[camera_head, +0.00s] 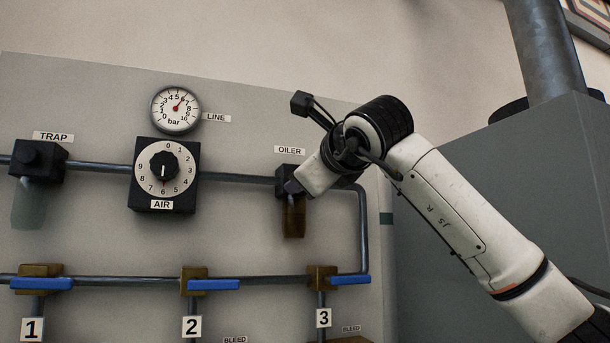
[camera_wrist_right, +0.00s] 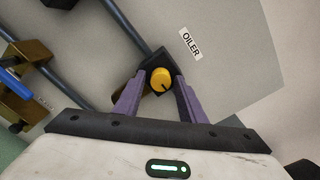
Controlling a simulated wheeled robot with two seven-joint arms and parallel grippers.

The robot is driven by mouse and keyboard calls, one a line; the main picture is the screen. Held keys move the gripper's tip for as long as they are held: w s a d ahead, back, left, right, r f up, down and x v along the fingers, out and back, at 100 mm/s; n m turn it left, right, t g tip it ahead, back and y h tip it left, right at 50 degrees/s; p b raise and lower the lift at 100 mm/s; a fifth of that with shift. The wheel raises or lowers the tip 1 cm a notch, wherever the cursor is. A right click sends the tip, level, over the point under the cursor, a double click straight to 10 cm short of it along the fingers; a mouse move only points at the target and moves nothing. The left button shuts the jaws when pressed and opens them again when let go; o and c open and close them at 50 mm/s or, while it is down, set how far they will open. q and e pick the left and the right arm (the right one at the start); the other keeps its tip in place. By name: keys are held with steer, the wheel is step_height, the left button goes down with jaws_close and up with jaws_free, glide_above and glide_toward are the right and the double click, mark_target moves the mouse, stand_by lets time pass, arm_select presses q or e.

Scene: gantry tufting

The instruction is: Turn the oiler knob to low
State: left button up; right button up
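The oiler (camera_head: 290,177) is a dark block on the grey panel under the OILER label, with an amber bowl (camera_head: 294,222) below it. My right gripper (camera_head: 291,186) is at the front of the oiler, and its arm comes in from the right. In the right wrist view the round yellow oiler knob (camera_wrist_right: 160,78) has a dark pointer mark slanting to the lower right. The purple fingers of the gripper (camera_wrist_right: 161,80) stand on either side of the knob, with a slim gap seeming to show beside it. The head view hides the knob behind the gripper. My left gripper is out of view.
The AIR dial (camera_head: 164,168), the LINE gauge (camera_head: 176,109) and the TRAP block (camera_head: 38,162) are left of the oiler. Blue-handled valves (camera_head: 212,285) run along the lower pipe. A grey cabinet (camera_head: 500,220) stands to the right.

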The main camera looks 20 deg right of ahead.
steer(key=shift+o, duration=0.3)
steer(key=s+b, duration=0.1)
steer(key=s, duration=0.9)
steer(key=shift+s+d+b, duration=0.15)
steer(key=shift+b, duration=0.25)
